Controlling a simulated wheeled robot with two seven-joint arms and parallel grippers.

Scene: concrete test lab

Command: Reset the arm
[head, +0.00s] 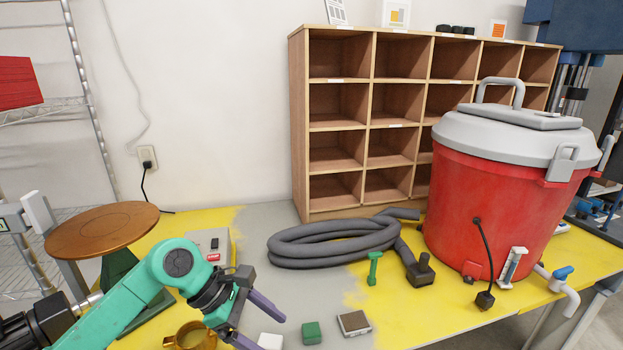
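My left arm (150,300), teal with a dark wrist, comes in from the lower left over the table. My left gripper (270,334) has two grey-purple fingers spread apart, with nothing seen held between them. Its lower finger runs to the bottom edge of the picture. A white block (270,341) shows just beside the fingertips, partly cut off by the picture's edge. My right arm and gripper are not in view.
A green block (312,333), a small grey-topped box (354,323) and a green dumbbell-shaped piece (374,268) lie right of my gripper. A grey coiled hose (330,243), red lidded bucket (490,215), wooden cubby shelf (333,205), brass mug (197,338) and brown round stool top (102,229) stand around.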

